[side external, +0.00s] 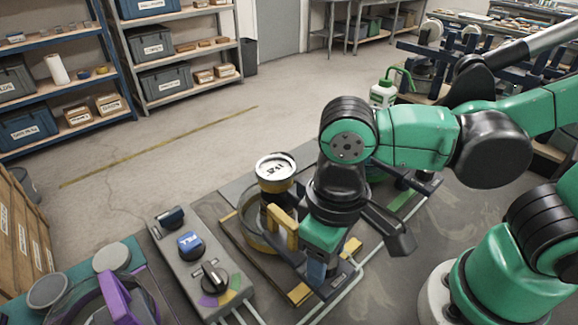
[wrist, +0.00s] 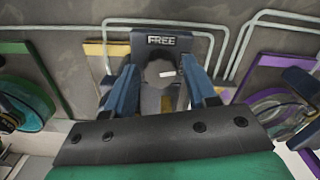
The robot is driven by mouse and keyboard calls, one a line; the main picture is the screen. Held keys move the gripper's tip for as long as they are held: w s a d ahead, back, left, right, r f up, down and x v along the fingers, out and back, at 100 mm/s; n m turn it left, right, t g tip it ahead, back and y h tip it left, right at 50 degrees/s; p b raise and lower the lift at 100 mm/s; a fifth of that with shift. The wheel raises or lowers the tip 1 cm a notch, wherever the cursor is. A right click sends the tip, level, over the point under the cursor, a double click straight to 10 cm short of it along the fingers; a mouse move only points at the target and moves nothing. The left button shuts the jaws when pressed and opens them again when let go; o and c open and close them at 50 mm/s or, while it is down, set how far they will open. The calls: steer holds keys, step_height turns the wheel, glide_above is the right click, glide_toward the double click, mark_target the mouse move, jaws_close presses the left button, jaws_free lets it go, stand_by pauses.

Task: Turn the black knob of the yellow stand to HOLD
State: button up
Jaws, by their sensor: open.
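The yellow stand (side external: 291,236) is in the middle of the side external view, partly hidden behind my gripper (side external: 316,272). In the wrist view my gripper (wrist: 163,80) has its two blue fingers apart. A dark rounded part, apparently the black knob (wrist: 158,70), shows between them with a short white mark. I cannot tell whether the fingers touch it. A dark block with the label FREE (wrist: 169,40) is just beyond the fingers. A yellow patch shows below the rounded part. I see no HOLD label. The knob is hidden in the side external view.
A grey control box (side external: 205,265) with several dark knobs stands left of the yellow stand. A drum with a white round top (side external: 275,165) is behind the stand. A purple-edged fixture (side external: 118,298) is at the lower left. Pale pipes (side external: 350,280) run along the bench.

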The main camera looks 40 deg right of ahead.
steer(key=shift+r, duration=2.75)
steer(key=shift+w, duration=0.15)
steer(key=w+n, duration=0.1)
steer(key=w, duration=0.1)
steer(key=w+r+n+t, duration=0.1)
steer(key=w+n, duration=0.1)
steer(key=w, duration=0.1)
steer(key=w+r+n+t, duration=0.1)
steer(key=w+n, duration=0.1)
steer(key=w, duration=0.1)
steer(key=shift+w+a, duration=0.2)
steer(key=w+n, duration=0.1)
steer(key=w+d+t, duration=0.1)
steer(key=w, duration=0.1)
steer(key=w+d+r+n+t, duration=0.1)
steer(key=w, duration=0.1)
steer(key=shift+w+n, duration=0.15)
steer(key=shift+n, duration=0.15)
steer(key=d+m, duration=0.1)
steer(key=d, duration=0.1)
steer(key=d+m+t, duration=0.1)
steer(key=d, duration=0.1)
steer(key=shift+d+f, duration=0.15)
steer(key=shift+d, duration=0.1)
steer(key=s+d+f+m+t, duration=0.2)
steer(key=s+d+f+m, duration=0.2)
steer(key=d+m, duration=0.3)
steer(key=shift+s+m, duration=0.45)
steer(key=shift+m, duration=0.25)
steer(key=shift+d, duration=0.1)
